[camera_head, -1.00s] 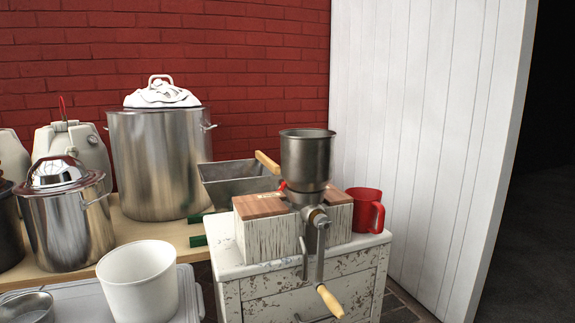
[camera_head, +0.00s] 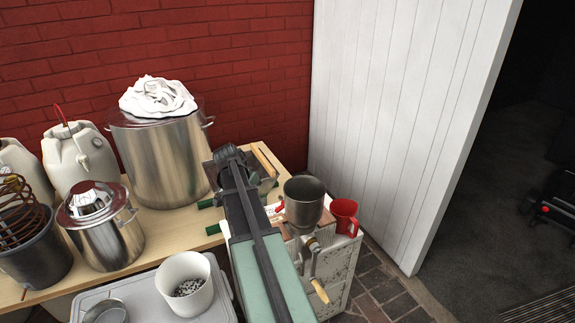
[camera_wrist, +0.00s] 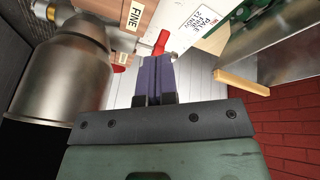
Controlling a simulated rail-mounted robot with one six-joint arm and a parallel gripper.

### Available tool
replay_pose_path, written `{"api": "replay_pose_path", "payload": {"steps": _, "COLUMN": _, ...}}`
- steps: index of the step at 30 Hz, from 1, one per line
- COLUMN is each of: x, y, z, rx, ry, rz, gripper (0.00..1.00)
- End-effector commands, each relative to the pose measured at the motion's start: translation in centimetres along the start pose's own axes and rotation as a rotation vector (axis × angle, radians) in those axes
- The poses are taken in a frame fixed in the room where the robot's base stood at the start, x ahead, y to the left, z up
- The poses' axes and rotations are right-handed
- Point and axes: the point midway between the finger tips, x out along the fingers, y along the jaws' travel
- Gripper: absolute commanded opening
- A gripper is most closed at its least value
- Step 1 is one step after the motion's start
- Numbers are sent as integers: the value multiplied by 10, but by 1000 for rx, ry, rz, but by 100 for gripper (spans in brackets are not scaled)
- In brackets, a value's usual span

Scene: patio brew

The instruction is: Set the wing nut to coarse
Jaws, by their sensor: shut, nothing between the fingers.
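The red wing nut (camera_wrist: 161,42) shows at the top middle of the wrist view, on the grain mill. A bit of its red also shows in the head view (camera_head: 280,207), left of the mill hopper (camera_head: 304,200). A FINE label (camera_wrist: 134,15) is on the wood block left of the nut. No coarse label is visible. My gripper (camera_wrist: 158,66) is shut and empty. Its purple fingertips appear just below the wing nut in the wrist view; I cannot tell whether they touch it. In the head view my arm hides the fingertips.
The steel hopper also fills the left of the wrist view (camera_wrist: 65,75). A metal bin (camera_wrist: 290,45) with a wooden bar is on the right. A white card (camera_wrist: 205,22) lies above.

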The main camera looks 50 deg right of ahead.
Motion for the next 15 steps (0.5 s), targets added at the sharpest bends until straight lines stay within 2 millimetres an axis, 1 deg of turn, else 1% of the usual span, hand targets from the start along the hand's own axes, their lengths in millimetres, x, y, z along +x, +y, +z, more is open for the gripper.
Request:
{"api": "replay_pose_path", "payload": {"steps": 1, "x": -20, "y": 7, "z": -42, "rx": 141, "ry": 27, "rz": 25, "gripper": 0}}
{"api": "replay_pose_path", "payload": {"steps": 3, "x": -18, "y": 14, "z": -71, "rx": 336, "ry": 70, "rz": 51, "gripper": 0}}
{"api": "replay_pose_path", "payload": {"steps": 4, "x": -17, "y": 16, "z": -78, "rx": 399, "ry": 85, "rz": 55, "gripper": 0}}
{"api": "replay_pose_path", "payload": {"steps": 6, "x": -15, "y": 18, "z": -88, "rx": 507, "ry": 111, "rz": 61, "gripper": 0}}
{"api": "replay_pose_path", "payload": {"steps": 9, "x": -14, "y": 20, "z": -93, "rx": 579, "ry": 128, "rz": 62, "gripper": 0}}
{"api": "replay_pose_path", "payload": {"steps": 15, "x": -13, "y": 20, "z": -93, "rx": 588, "ry": 129, "rz": 62, "gripper": 0}}
